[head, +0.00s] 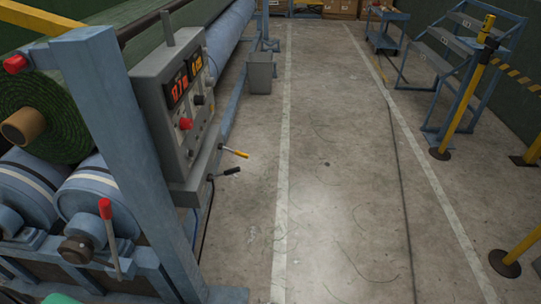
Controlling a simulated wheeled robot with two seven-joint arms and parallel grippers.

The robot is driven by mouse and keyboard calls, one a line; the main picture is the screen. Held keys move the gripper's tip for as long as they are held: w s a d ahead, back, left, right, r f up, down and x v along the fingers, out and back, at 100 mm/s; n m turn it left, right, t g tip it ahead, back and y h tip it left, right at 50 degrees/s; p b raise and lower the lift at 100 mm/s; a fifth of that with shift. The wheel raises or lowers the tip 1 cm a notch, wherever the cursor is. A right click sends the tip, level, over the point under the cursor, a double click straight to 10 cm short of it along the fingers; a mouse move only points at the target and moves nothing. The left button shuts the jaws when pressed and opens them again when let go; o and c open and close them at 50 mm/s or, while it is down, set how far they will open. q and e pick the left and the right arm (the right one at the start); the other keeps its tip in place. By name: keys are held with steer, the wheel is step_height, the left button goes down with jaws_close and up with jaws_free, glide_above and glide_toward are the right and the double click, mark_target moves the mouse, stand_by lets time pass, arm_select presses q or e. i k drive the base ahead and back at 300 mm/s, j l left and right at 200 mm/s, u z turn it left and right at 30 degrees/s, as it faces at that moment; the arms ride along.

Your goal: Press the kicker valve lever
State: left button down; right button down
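Several lever-like handles show on the blue roll machine at the left. A yellow-tipped lever (235,152) and a black-tipped lever (226,172) stick out to the right from below the grey control box (172,95). A taller lever with a red grip (105,209) stands upright in front of the blue rollers. I see no readable label, so I cannot tell which one is the kicker valve lever. Neither of my grippers is in view.
A blue post (118,140) stands between the green turf roll (50,110) and the control box. A grey bin (260,75) stands beyond. The concrete floor (335,200) is mostly clear, with a dark cable (397,150). Yellow posts (462,105) and blue steps (455,60) stand right.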

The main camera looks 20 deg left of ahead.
mark_target(235, 153)
steer(key=i+l, duration=0.3)
steer(key=i, duration=0.2)
steer(key=i+l, duration=0.35)
steer(key=i, duration=0.15)
